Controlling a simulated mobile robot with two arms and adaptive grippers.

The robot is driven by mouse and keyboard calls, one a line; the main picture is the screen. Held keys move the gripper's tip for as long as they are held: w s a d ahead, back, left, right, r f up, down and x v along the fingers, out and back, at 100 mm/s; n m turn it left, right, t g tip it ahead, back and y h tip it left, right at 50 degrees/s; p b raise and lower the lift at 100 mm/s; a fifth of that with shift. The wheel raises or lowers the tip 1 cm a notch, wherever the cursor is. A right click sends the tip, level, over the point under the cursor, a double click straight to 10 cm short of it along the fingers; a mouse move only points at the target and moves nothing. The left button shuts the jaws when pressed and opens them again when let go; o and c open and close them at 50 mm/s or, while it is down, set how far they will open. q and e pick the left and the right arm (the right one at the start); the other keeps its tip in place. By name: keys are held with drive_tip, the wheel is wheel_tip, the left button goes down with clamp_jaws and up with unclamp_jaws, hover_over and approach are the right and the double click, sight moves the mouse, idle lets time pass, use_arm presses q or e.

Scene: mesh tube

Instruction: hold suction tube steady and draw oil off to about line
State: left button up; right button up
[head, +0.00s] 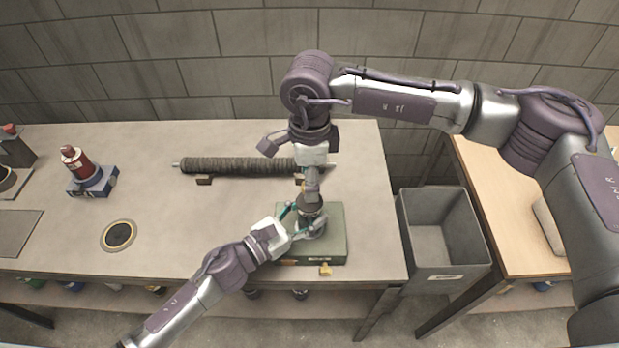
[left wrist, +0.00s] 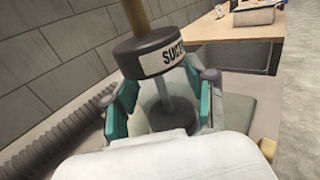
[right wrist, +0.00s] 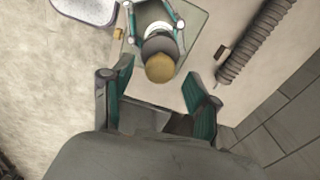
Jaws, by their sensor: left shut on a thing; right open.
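The suction tube (left wrist: 160,55) has a dark round cap with a white label reading "SUCT", cut off at the side, and a tan handle (right wrist: 160,68) on top. Below the cap are a pale rod and a clear body with a dark lower part. My left gripper (left wrist: 165,103) is shut on this tube, its teal pads on either side below the cap. The tube stands on a green-grey block (head: 336,246) on the bench. My right gripper (right wrist: 160,88) is open above the tan handle, with its fingers apart from it. I cannot make out the oil level or the line.
A dark ribbed roll (head: 235,166) lies behind on the bench (head: 160,205). A red bottle on a blue stand (head: 92,180) and a round dark disc (head: 118,235) are at left. A grey bin (head: 440,228) stands between the bench and the wooden table (head: 505,200).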

drive_tip(key=shift+f, duration=0.35)
